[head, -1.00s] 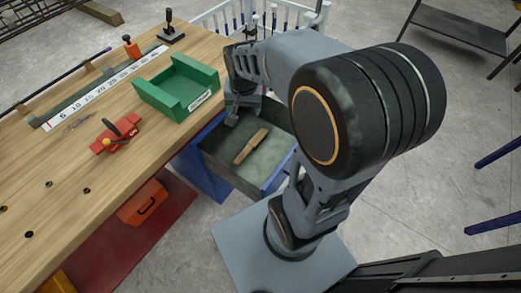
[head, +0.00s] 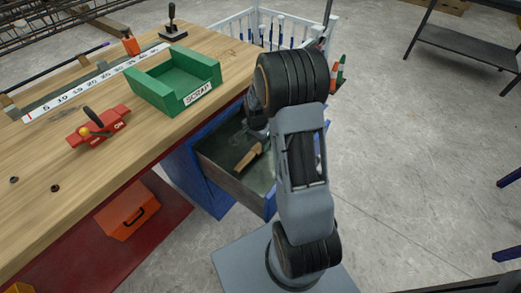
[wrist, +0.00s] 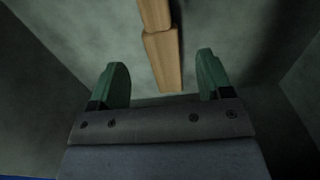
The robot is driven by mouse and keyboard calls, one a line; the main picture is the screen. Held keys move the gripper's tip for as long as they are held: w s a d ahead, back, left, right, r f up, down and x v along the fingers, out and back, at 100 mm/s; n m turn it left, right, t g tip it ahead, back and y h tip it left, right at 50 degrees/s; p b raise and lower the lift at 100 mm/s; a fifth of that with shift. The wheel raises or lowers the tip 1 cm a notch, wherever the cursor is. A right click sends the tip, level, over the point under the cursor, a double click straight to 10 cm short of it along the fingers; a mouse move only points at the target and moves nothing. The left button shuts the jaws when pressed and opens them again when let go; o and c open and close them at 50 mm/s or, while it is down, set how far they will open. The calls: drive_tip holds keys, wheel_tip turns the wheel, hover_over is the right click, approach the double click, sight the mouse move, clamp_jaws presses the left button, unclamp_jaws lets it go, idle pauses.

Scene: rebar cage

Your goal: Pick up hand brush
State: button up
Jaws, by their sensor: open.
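The hand brush (head: 249,157), a light wooden piece, lies in the open drawer (head: 222,175) under the workbench. In the wrist view, the wooden brush (wrist: 160,45) runs down from the top edge, and its near end appears between my two green fingers. My gripper (wrist: 162,62) is open, with a finger to each side of the brush end and a gap on both sides. The wrist view does not show clearly how far above the brush the fingers are. In the head view my arm hides part of the drawer and most of the gripper.
The drawer walls stand close around my gripper.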

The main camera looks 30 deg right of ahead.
sight(257, 149)
drive_tip(key=shift+w+a+f+b, duration=0.1)
drive_tip(key=shift+f+b, duration=0.9)
drive_tip(key=shift+f, duration=1.95)
drive_tip(key=shift+c, duration=0.2)
drive_tip(key=c, duration=1.1)
drive_tip(key=shift+r, duration=0.1)
wheel_tip(257, 149, up, 10)
drive_tip(key=p, duration=0.3)
